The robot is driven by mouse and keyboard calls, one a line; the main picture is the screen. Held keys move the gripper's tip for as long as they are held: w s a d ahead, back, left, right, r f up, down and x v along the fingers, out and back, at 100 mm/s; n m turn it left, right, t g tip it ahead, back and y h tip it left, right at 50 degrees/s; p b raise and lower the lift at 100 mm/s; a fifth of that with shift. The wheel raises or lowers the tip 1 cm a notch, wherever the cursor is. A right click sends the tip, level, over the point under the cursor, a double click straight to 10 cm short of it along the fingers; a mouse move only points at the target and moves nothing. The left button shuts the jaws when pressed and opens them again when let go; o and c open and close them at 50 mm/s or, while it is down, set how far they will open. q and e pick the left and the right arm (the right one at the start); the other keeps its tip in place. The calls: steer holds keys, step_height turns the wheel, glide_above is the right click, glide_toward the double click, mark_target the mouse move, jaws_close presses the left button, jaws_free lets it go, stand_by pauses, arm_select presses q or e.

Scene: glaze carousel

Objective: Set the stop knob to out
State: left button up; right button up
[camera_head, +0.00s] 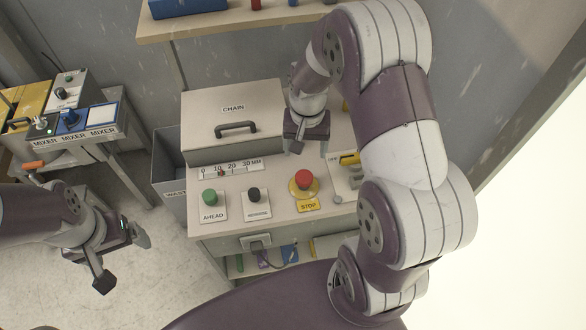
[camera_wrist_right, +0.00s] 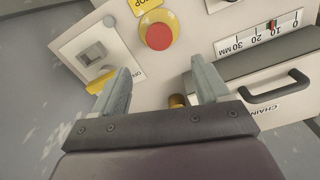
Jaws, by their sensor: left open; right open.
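The stop knob (camera_head: 304,179) is a red mushroom button on a yellow round base, above a yellow STOP label (camera_head: 308,205) on the console. It also shows in the right wrist view (camera_wrist_right: 159,36), beyond my fingertips. Whether it is pressed in or out is hard to tell. My right gripper (camera_head: 306,148) is open and empty, above the console behind the knob and apart from it. Its two fingers show in the right wrist view (camera_wrist_right: 161,85). My left gripper (camera_head: 126,258) is open and empty over the floor at the left, away from the console.
A green AHEAD button (camera_head: 210,197) and a black button (camera_head: 254,194) sit left of the knob. A switch plate with a yellow piece (camera_wrist_right: 101,82) lies beside it. The CHAIN box (camera_head: 228,112) with a handle stands behind. A waste bin (camera_head: 171,170) and mixer table (camera_head: 110,131) are left.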

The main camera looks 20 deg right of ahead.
mark_target(304, 175)
step_height(304, 175, down, 11)
steer(key=shift+r, duration=0.1)
jaws_close()
step_height(304, 175, up, 2)
steer(key=shift+r+p, duration=0.1)
steer(key=shift+p, duration=1.1)
steer(key=shift+w+f, duration=0.1)
steer(key=shift+f, duration=0.1)
jaws_free()
step_height(304, 175, up, 13)
steer(key=b, duration=0.1)
steer(key=shift+f, duration=0.15)
